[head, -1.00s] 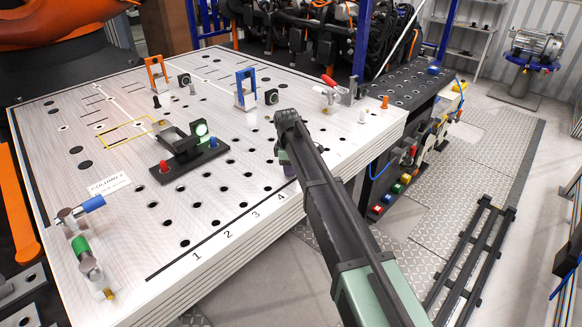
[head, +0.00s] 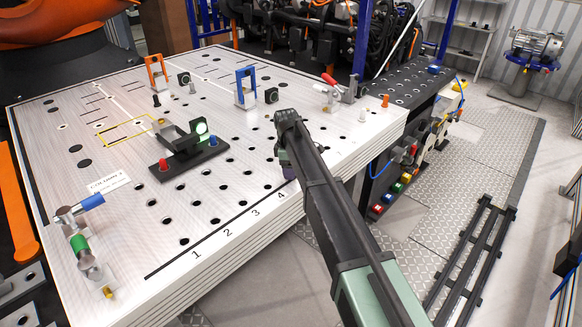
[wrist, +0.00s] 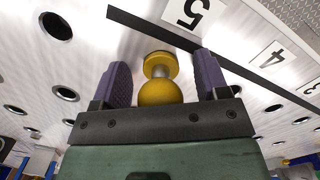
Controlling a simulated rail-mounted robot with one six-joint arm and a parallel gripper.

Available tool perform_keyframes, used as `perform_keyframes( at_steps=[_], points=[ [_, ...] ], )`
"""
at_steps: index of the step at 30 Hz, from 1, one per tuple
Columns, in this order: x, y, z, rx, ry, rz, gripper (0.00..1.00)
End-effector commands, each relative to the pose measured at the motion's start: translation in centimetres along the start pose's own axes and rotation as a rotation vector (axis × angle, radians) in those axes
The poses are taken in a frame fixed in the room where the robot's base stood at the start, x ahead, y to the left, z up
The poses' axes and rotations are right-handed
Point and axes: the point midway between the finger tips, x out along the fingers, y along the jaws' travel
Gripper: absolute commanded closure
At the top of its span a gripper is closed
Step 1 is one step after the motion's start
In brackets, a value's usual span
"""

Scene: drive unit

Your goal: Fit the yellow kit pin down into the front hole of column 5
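The yellow kit pin (wrist: 160,80) shows in the wrist view, with a ball knob nearest the camera, a short grey shank and a yellow disc beyond. It stands by the black front line, close to the "5" label (wrist: 188,12). The disc appears to be at the plate; the hole under it is hidden, so I cannot tell how deep the pin sits. My gripper (wrist: 162,88) has its two purple fingers on either side of the knob, with a visible gap at each side. In the head view my gripper (head: 287,170) is low at the plate's front edge, and my arm hides the pin.
The white plate (head: 120,240) has rows of open holes left of my gripper. A black fixture (head: 190,152) with red and blue knobs stands further left. Blue (head: 245,88) and orange (head: 155,72) frames and a toggle clamp (head: 342,92) stand behind.

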Motion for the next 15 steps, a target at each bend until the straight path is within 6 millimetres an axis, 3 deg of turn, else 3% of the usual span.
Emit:
perform_keyframes(
  at_steps=[8, 15],
  points=[
    [-1.1, 0.0, 0.0, 0.000, 0.000, 0.000, 0.32],
    [-6.6, 0.0, 0.1, 0.000, 0.000, 0.000, 0.32]
  ],
)
